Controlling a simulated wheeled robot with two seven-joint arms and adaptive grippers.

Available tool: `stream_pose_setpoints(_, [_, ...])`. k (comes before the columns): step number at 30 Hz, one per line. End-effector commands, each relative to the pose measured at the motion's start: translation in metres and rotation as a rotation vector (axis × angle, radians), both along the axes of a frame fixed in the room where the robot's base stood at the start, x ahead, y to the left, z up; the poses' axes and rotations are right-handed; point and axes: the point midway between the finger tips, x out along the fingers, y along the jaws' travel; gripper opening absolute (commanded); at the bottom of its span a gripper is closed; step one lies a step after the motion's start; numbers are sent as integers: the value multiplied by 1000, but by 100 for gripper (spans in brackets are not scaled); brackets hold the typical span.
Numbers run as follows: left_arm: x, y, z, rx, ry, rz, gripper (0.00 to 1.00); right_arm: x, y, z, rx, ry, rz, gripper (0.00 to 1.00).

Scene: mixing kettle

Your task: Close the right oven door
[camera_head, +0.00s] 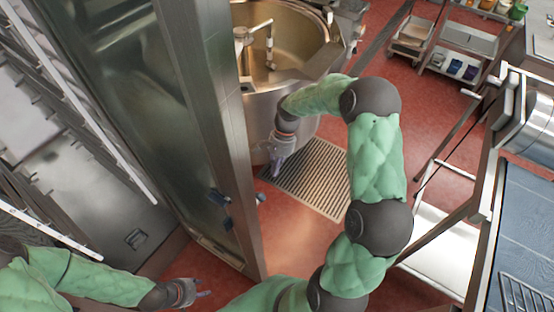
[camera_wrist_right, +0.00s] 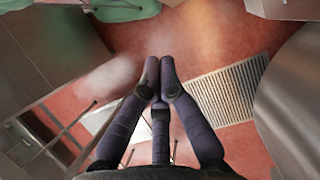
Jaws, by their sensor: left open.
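The right oven door (camera_head: 215,120) is a tall steel-framed panel with a dark glass pane, standing swung open in the head view. Small dark latch parts (camera_head: 221,197) sit on its lower part. The oven interior (camera_head: 95,190) with metal racks lies open to the left of it. My right gripper (camera_head: 277,170) hangs just right of the door's edge, and in the right wrist view its fingertips (camera_wrist_right: 160,75) are together with nothing between them. I cannot tell whether it touches the door. My left gripper (camera_head: 203,293) is open and empty at the bottom, low before the oven opening.
A large steel mixing kettle (camera_head: 285,45) stands behind the door. A floor grate (camera_head: 312,178) lies in the red floor (camera_head: 440,125). A steel table (camera_head: 525,220) and shelving trolleys (camera_head: 460,45) stand at the right.

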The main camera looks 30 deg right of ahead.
Motion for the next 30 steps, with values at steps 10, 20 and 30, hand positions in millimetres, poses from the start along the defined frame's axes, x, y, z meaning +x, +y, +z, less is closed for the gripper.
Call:
stream_pose_setpoints(10, [0,0,6,0,0,0,42,-15,32,-34,1,1,4,0])
stream_pose_setpoints(20, [0,0,8,0,0,0,42,-23,49,-35,0,0,1,0])
stream_pose_setpoints(30, [0,0,8,0,0,0,42,-23,49,-35,0,0,0,0])
